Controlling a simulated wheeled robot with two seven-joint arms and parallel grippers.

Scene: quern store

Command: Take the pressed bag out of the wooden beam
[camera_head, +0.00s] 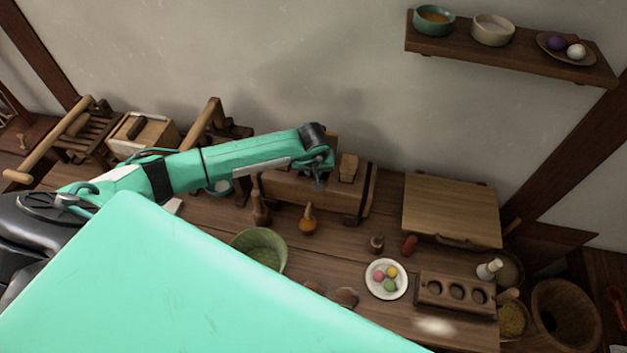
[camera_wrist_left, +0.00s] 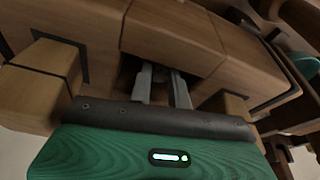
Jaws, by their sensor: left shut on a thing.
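The wooden beam (camera_head: 285,191) lies on the bench near the wall, with dark bands around it. It also fills the left wrist view (camera_wrist_left: 90,22). My left gripper (camera_head: 318,183) reaches down at the beam's middle. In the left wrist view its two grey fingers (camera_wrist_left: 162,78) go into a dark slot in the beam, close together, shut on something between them. The pressed bag is hidden in the slot and behind the fingers, so I cannot make out its shape. My right gripper is not in view.
A wooden block (camera_head: 348,168) stands up from the beam's right part. A brown bottle (camera_head: 260,207) and an orange-brown flask (camera_head: 307,222) stand close in front. A green bowl (camera_head: 262,240), a plate of coloured balls (camera_head: 374,285) and a wooden board (camera_head: 450,205) are nearby.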

